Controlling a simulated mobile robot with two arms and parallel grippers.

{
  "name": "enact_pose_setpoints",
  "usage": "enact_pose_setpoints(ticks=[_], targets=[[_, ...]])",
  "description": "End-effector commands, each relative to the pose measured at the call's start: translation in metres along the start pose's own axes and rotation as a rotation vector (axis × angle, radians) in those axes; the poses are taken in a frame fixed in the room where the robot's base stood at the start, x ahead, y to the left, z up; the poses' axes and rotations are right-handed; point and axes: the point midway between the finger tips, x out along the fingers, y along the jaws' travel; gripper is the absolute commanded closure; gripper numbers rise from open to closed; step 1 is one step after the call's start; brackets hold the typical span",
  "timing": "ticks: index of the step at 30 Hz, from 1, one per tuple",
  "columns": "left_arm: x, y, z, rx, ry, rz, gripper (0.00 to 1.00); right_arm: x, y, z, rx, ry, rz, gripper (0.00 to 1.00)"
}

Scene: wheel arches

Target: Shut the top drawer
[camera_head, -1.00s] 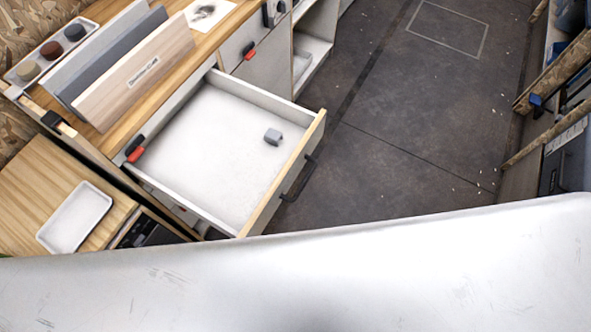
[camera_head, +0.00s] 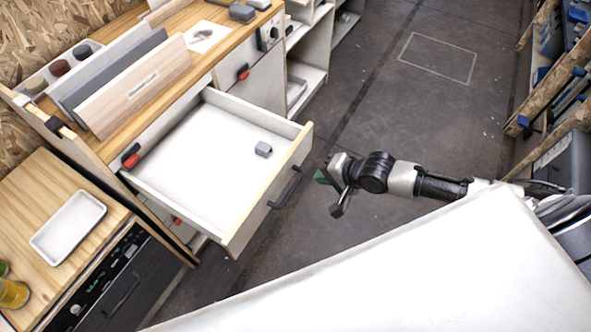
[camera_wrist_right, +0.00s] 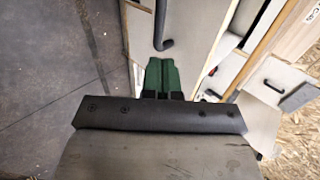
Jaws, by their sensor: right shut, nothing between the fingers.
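The top drawer (camera_head: 205,165) is pulled well out of the wooden-topped cabinet in the head view. Its white inside holds one small grey block (camera_head: 263,149). A dark bar handle (camera_head: 285,187) is on its front panel (camera_head: 268,190). My right gripper (camera_head: 320,177) is to the right of the drawer front, apart from the handle, with its fingers towards it. In the right wrist view its green fingertips (camera_wrist_right: 164,72) are together and empty, with the dark handle (camera_wrist_right: 162,28) beyond them. My left gripper is not in view.
A lower wooden counter with a white tray (camera_head: 68,228) stands at the left. Boards and a cup holder stand on the cabinet top (camera_head: 195,62). Open floor (camera_head: 400,130) lies right of the drawer, with shelving at the far right.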

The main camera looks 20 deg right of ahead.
Motion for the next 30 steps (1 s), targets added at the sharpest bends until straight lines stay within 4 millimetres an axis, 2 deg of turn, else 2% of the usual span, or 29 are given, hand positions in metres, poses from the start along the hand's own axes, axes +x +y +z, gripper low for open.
enact_pose_setpoints(ticks=[1, 6, 12, 18, 30], targets=[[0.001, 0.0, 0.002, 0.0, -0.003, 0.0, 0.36, 0.013, -0.002, 0.0, 0.001, 0.0, -0.004, 1.0], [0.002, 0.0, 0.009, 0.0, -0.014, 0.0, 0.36, 0.049, -0.002, -0.001, -0.001, 0.001, -0.003, 1.0], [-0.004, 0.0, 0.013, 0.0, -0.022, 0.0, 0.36, 0.07, -0.021, 0.0, -0.003, 0.001, -0.004, 1.0], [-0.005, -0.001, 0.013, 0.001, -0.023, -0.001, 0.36, 0.079, -0.027, 0.0, -0.002, 0.001, -0.001, 1.0], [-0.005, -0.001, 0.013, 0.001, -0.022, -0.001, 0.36, 0.08, -0.028, 0.0, -0.002, 0.001, -0.001, 1.0]])
